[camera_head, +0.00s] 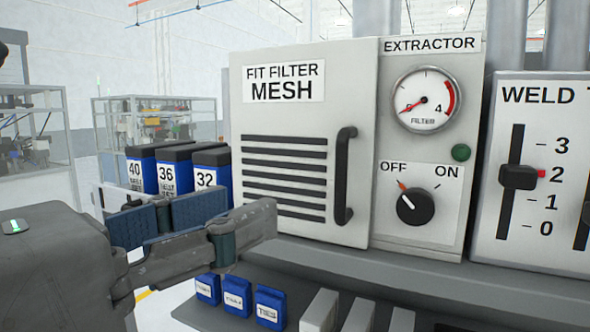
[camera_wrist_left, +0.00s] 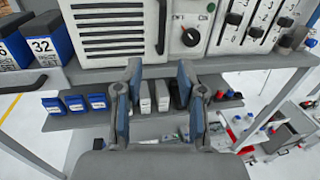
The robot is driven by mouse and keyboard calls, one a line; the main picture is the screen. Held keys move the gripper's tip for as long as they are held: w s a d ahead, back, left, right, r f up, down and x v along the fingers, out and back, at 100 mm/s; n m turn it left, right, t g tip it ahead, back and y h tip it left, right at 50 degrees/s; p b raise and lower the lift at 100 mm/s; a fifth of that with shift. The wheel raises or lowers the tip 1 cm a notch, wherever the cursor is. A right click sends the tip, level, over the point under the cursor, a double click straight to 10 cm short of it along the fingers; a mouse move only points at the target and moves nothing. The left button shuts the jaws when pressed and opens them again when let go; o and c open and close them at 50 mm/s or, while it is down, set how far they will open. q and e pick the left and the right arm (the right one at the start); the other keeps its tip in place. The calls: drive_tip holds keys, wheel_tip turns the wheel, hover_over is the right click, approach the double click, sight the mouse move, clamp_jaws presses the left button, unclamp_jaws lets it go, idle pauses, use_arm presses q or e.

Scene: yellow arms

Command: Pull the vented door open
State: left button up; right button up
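The vented door (camera_head: 280,190) is a pale panel marked "FIT FILTER MESH" with dark horizontal slots. It looks closed, flush beside the extractor panel. Its black vertical handle (camera_head: 344,178) is on the door's right side; the handle also shows at the top of the left wrist view (camera_wrist_left: 162,28). My left gripper (camera_head: 235,212) is in front of the door's lower left, left of the handle and apart from it. In the left wrist view its blue-padded fingers (camera_wrist_left: 160,75) are spread with nothing between them. My right gripper is in neither view.
The extractor panel (camera_head: 418,150) with gauge and knob (camera_head: 415,206) adjoins the door on the right. Blue numbered boxes (camera_head: 174,170) stand left of the door. A grey ledge (camera_head: 440,278) runs below, with a lower shelf of small blue boxes (camera_head: 238,295) and pale blocks.

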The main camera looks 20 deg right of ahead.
sight(337, 177)
use_arm(q)
drive_tip(key=p+x, duration=0.5)
drive_tip(key=x, duration=1)
drive_tip(key=shift+s+d+r, duration=0.1)
drive_tip(key=shift+s+d, duration=0.05)
drive_tip(key=shift+d, duration=0.05)
drive_tip(key=shift+w+d, duration=0.3)
drive_tip(key=shift+d, duration=0.15)
clamp_jaws()
